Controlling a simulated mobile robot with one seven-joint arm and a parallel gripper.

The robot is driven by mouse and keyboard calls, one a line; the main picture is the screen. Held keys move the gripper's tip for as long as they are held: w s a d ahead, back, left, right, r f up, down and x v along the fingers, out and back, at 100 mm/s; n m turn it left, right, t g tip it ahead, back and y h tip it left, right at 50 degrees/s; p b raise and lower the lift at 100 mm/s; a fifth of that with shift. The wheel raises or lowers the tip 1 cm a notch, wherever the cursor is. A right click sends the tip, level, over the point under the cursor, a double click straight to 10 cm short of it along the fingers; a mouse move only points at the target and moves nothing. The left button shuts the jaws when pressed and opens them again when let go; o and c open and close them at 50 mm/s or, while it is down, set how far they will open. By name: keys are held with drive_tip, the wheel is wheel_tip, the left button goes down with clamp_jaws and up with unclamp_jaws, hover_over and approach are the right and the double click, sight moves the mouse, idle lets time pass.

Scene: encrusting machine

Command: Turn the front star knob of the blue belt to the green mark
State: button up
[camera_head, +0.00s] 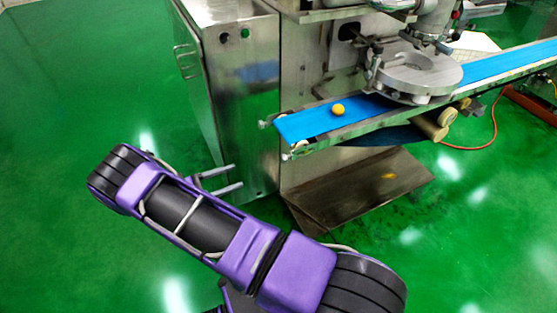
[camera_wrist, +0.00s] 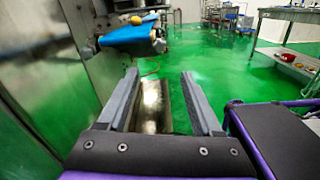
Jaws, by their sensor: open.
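The blue belt (camera_head: 310,122) runs from the encrusting machine at the upper right to a free end at the picture's middle. Small knob-like parts sit at that end, one at the lower corner (camera_head: 286,157) and one at the upper corner (camera_head: 264,124). They are too small to tell a star shape, and I cannot make out a green mark. The blue belt end also shows in the wrist view (camera_wrist: 125,36), up and left of my fingers. My gripper (camera_head: 238,176) is open and empty, below and left of the belt end, apart from it; it also shows in the wrist view (camera_wrist: 160,74).
A yellow ball (camera_head: 338,109) lies on the belt. The steel cabinet (camera_head: 240,100) stands close behind my gripper. A metal plate (camera_head: 370,190) sits low under the belt. In the wrist view, a steel table (camera_wrist: 290,50) stands at right. Green floor is open at left.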

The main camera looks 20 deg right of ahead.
sight(286, 158)
drive_tip(key=d+p, duration=0.1)
drive_tip(key=d, duration=1.4)
drive_tip(key=shift+w+d, duration=0.2)
drive_tip(key=shift+w, duration=0.1)
clamp_jaws()
